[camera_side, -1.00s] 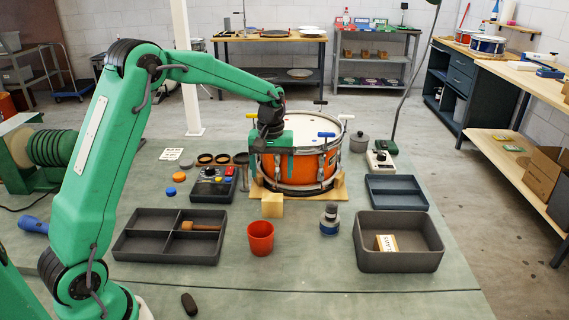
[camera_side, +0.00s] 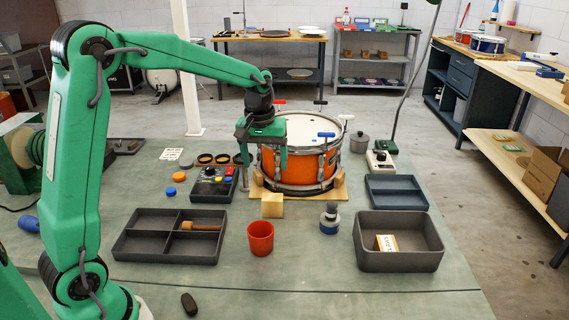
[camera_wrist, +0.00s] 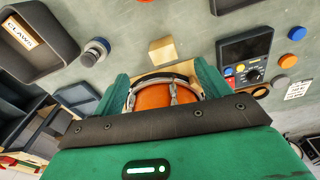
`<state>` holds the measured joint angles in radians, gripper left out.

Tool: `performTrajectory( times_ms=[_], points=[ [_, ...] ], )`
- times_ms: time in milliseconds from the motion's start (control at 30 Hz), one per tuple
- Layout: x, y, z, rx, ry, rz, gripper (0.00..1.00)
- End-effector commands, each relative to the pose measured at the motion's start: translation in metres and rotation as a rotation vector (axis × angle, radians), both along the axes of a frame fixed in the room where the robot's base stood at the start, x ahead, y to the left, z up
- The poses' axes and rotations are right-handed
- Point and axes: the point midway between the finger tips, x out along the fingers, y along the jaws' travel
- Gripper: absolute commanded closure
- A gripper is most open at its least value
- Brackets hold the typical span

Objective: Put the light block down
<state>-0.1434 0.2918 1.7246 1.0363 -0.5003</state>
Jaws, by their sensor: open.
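The light block (camera_side: 272,205), a pale wooden cube, sits on the bench just in front of the orange drum (camera_side: 306,166). It also shows in the wrist view (camera_wrist: 162,50), beyond my fingertips and apart from them. My gripper (camera_side: 262,163) is open and holds nothing. In the side view it is at the drum's front left, above and behind the block. In the wrist view the orange drum side shows between my two fingers (camera_wrist: 164,85).
A red cup (camera_side: 260,238) and a grey-and-blue cylinder (camera_side: 329,220) stand in front. A divided tray (camera_side: 135,247) lies left, a deep grey bin (camera_side: 400,262) right. A control box (camera_side: 213,190) is left of the block. Drum keys stick up around the drum rim.

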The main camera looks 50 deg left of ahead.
Motion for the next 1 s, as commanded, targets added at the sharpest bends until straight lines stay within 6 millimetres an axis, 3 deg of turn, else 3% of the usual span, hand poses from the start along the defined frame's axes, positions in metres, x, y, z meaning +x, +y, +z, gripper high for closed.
performTrajectory(
  times_ms=[200, 500, 733, 1000],
  points=[
    [-0.040, -0.017, 0.036, 0.020, -0.071, -0.111, 0.24],
    [-0.096, -0.036, 0.066, 0.054, -0.162, -0.260, 0.24],
    [-0.141, -0.048, 0.077, 0.085, -0.231, -0.373, 0.24],
    [-0.191, -0.059, 0.076, 0.127, -0.313, -0.501, 0.24]
  ],
)
